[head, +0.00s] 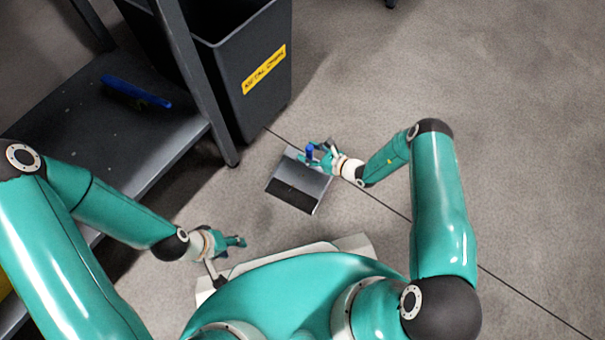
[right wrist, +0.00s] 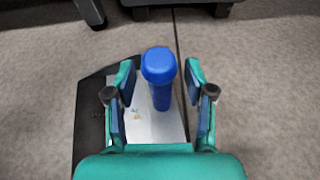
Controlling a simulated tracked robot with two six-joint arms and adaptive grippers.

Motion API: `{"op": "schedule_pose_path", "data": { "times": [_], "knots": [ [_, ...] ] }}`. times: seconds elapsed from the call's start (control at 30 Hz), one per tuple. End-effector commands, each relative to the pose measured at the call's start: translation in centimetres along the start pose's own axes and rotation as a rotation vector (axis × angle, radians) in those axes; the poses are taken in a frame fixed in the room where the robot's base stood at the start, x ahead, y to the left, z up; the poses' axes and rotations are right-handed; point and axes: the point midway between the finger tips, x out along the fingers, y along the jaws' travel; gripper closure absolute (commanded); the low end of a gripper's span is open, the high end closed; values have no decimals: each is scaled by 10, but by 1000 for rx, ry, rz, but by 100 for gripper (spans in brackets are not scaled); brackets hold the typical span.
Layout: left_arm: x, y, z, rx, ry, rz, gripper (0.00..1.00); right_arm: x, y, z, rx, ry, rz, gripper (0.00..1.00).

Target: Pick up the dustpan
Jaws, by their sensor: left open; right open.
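The dustpan (head: 298,184) lies on the floor in front of me, with a grey metal pan, a dark front strip and a blue upright handle (head: 309,152). In the right wrist view the blue handle (right wrist: 160,78) stands between the two open fingers of my right gripper (right wrist: 160,95), with a gap on each side. The pan (right wrist: 150,126) shows below it, partly hidden by the gripper. In the head view my right gripper (head: 322,158) is at the handle. My left gripper (head: 238,241) is open and empty, low near my base, apart from the dustpan.
A dark bin (head: 249,105) with a yellow label (head: 264,69) stands behind the dustpan. A grey metal shelf (head: 105,150) at the left holds a blue object (head: 136,92). The floor (head: 520,150) to the right is clear.

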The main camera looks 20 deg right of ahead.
Motion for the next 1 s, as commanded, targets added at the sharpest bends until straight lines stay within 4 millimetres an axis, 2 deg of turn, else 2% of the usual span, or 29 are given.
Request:
{"op": "schedule_pose_path", "data": {
  "times": [0.07, 0.3, 0.4, 0.77, 1.0],
  "knots": [
    [0, 0, 0, 0, 0, 0, 50, 0, 0, 0, 0, 0, 0, 46],
    [0, 0, 0, 0, 0, 0, 50, 0, 0, 0, 0, 0, 1, 86],
    [0, 0, 0, 0, 0, 0, 50, 0, 1, 0, 0, 0, 1, 100],
    [-1, 0, 0, 0, 0, 0, 50, 0, 0, 2, -1, -3, 1, 100],
    [-8, 3, 0, 0, 0, 0, 50, -5, 0, 14, -1, -3, 2, 100]
  ]
}}
